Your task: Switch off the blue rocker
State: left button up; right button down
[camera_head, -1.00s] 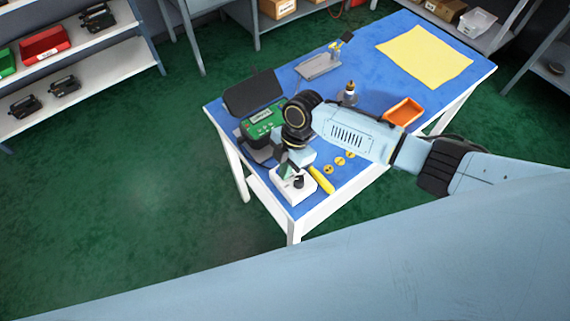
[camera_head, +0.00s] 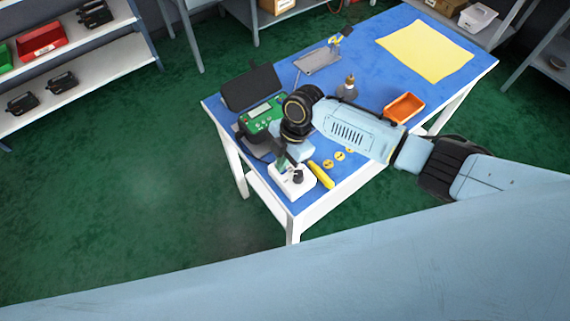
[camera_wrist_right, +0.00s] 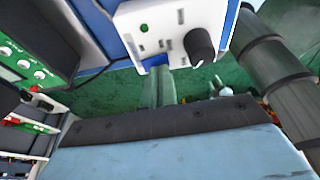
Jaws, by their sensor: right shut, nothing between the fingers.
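A white control box (camera_head: 292,181) with a black knob stands at the near corner of the blue table. In the right wrist view the box (camera_wrist_right: 165,14) shows its black knob (camera_wrist_right: 199,45), a small green spot and a few small fittings on its top. My right gripper (camera_head: 282,162) is shut and empty, at the far left edge of the box. In the wrist view its closed fingers (camera_wrist_right: 160,76) point at the box's edge; contact cannot be told. My left gripper is not in view.
A green instrument (camera_head: 262,115) in an open dark case stands behind the box. A yellow-handled tool (camera_head: 321,174) and yellow discs (camera_head: 340,156) lie to its right. An orange tray (camera_head: 404,108) and a yellow sheet (camera_head: 425,53) are farther back.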

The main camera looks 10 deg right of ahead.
jog(key=shift+w, duration=0.2)
jog(key=shift+r, duration=0.15)
jog(key=shift+r+p, duration=0.55)
jog(key=shift+p, duration=0.1)
jog(key=r+p, duration=0.3)
jog(key=shift+s+d, duration=0.1)
jog(key=shift+s, duration=0.2)
jog(key=v, duration=0.9)
jog(key=shift+s+d+r, duration=0.25)
jog(key=shift+s+d, duration=0.2)
jog(key=shift+s, duration=0.4)
